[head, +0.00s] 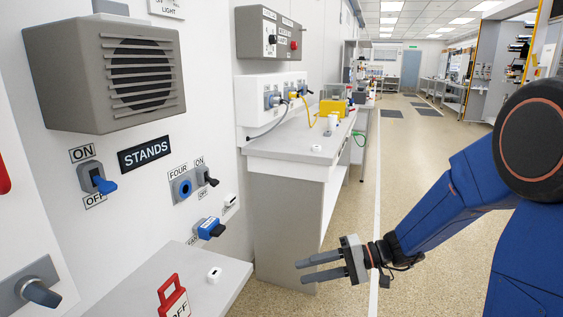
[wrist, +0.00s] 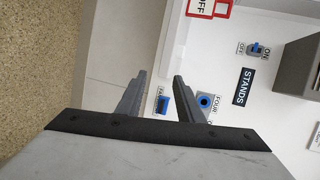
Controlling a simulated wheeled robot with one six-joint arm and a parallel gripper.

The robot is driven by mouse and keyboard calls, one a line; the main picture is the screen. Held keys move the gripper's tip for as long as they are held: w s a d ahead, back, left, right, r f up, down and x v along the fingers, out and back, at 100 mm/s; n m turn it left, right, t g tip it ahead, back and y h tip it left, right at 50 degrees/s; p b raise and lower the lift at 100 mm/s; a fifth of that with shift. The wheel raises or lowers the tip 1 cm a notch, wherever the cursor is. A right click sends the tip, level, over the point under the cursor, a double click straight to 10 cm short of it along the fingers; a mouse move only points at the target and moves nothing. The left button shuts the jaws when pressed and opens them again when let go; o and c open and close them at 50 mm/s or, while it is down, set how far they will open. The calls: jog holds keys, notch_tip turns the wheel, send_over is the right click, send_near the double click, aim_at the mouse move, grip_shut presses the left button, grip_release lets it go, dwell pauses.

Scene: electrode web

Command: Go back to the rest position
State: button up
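My gripper (head: 321,267) is at the lower middle of the head view, at the end of my blue arm. Its two fingers point left, with a gap between them and nothing held. It is in the air to the right of the low shelf, apart from the wall panel. In the wrist view my gripper (wrist: 157,84) also shows parted fingers with nothing between them. Beyond the fingers are the wall controls, a blue connector (wrist: 163,103) and a round blue socket (wrist: 204,101).
A wall panel has a STANDS sign (head: 145,154), a blue-handled switch (head: 97,178), a FOUR socket (head: 185,188) and a grey speaker box (head: 60,70). A red OFF tag (head: 173,299) stands on the low shelf (head: 225,285). A bench (head: 290,165) stands behind. The aisle floor (head: 410,150) is clear.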

jog(key=s+d+r+n+g+h, duration=0.15)
jog(key=s+h, duration=0.25)
jog(key=s, duration=0.5)
jog(key=s+d+r+t+h, duration=0.1)
jog(key=s+d+t+h, duration=0.2)
jog(key=d, duration=0.7)
jog(key=s+d+r+m+t+h, duration=0.1)
jog(key=s+d+r+t+h, duration=0.1)
jog(key=s+d+h, duration=0.5)
jog(key=s+d+t, duration=0.1)
jog(key=s+d, duration=0.1)
jog(key=shift+s+d+r+h, duration=0.2)
jog(key=shift+d+r+h, duration=0.1)
jog(key=shift+d, duration=0.1)
